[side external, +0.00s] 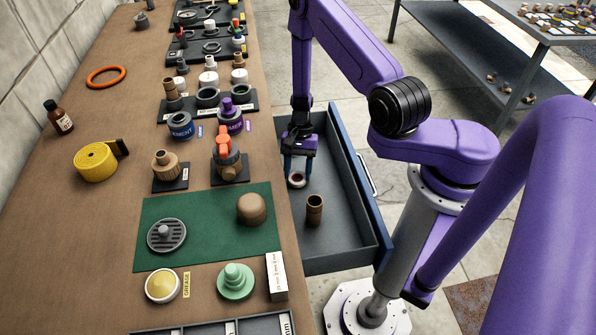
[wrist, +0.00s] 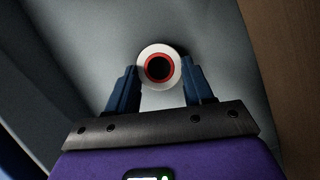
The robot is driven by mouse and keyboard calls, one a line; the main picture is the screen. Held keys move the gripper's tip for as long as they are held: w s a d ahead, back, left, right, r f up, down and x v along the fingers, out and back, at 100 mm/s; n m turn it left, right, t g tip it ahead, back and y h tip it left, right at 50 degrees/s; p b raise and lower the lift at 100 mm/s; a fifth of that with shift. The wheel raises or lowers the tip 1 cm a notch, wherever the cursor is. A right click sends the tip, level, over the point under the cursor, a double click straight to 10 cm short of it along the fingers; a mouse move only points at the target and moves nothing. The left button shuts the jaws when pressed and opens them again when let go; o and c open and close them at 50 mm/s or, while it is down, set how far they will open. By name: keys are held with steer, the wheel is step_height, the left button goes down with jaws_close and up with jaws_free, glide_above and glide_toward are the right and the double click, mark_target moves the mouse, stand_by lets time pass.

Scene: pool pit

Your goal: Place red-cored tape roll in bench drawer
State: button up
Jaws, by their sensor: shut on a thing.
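The red-cored tape roll (side external: 296,180) is white with a red inner ring. In the wrist view the tape roll (wrist: 159,67) sits between the two blue fingers of my gripper (wrist: 160,88), which is shut on it. In the side view my gripper (side external: 297,172) points down inside the open bench drawer (side external: 340,235), holding the roll within the drawer's walls. I cannot tell whether the roll touches the drawer floor. The drawer is grey inside with a blue front and is pulled out from the bench.
A brown cylindrical fitting (side external: 315,210) stands in the drawer, nearer the camera than the roll. The bench top (side external: 100,215) holds a green mat (side external: 205,205), a yellow strap roll (side external: 96,162), a white box (side external: 276,277) near its edge and several fittings. The drawer floor is otherwise mostly clear.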

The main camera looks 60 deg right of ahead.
steer(key=shift+f, duration=0.35)
steer(key=shift+f, duration=0.15)
steer(key=o, duration=1)
steer(key=v, duration=1.2)
steer(key=shift+w+r, duration=0.1)
steer(key=shift+r, duration=0.15)
